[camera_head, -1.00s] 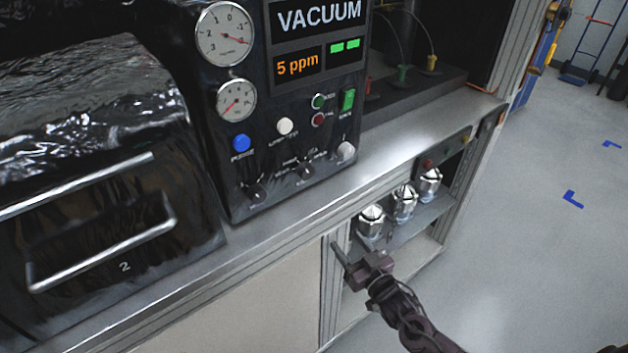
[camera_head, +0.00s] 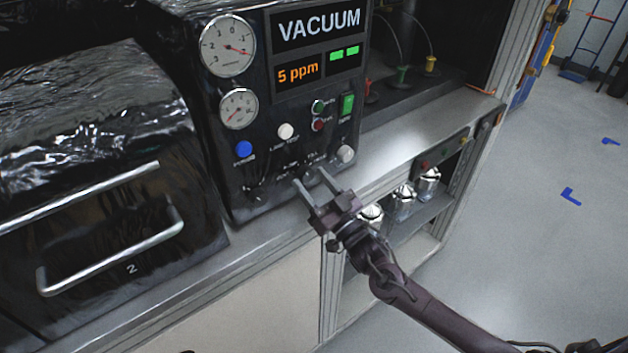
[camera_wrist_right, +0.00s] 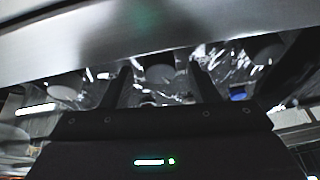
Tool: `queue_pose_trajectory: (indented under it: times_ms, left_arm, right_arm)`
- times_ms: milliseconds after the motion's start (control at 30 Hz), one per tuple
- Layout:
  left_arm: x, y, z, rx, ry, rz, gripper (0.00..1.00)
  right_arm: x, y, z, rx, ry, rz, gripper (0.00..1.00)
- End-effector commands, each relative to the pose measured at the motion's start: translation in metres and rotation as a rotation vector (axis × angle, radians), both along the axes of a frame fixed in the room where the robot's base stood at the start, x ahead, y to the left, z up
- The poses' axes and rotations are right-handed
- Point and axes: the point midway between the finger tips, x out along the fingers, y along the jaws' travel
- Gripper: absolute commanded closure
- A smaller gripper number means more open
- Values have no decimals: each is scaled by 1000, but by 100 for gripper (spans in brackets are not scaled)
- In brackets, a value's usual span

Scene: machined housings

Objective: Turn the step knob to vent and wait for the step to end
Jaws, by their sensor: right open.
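The black control panel (camera_head: 290,120) has a display (camera_head: 318,20) reading VACUUM. Small knobs sit low on it; one (camera_head: 254,193) is at the lower left. Another lies near my right fingertips and is mostly hidden, and the small labels are unreadable, so I cannot tell which is the step knob or where vent is. My right gripper (camera_head: 312,182) is open and empty in front of the panel's lower edge. Its open fingers also show in the right wrist view (camera_wrist_right: 160,75), with blurred shapes beyond them. My left gripper is not in view.
A metal counter edge (camera_head: 270,238) runs below the panel. A chamber door with a bar handle (camera_head: 115,262) is at the left. Several metal-capped jars (camera_head: 403,196) stand on a shelf below, beside my right arm. The floor (camera_head: 530,230) at the right is mostly clear.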

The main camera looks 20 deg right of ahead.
Motion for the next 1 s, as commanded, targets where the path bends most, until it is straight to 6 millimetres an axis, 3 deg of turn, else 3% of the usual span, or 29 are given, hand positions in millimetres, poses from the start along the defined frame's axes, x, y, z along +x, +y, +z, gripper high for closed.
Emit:
queue_pose_trajectory:
  times_ms: [233,567,1000]
  left_arm:
    - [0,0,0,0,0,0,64]
    - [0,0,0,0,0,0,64]
    - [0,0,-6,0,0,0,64]
  right_arm:
    - [1,0,-1,0,1,0,46]
    - [1,0,0,0,1,0,89]
    - [1,-2,-1,-101,-36,1,90]
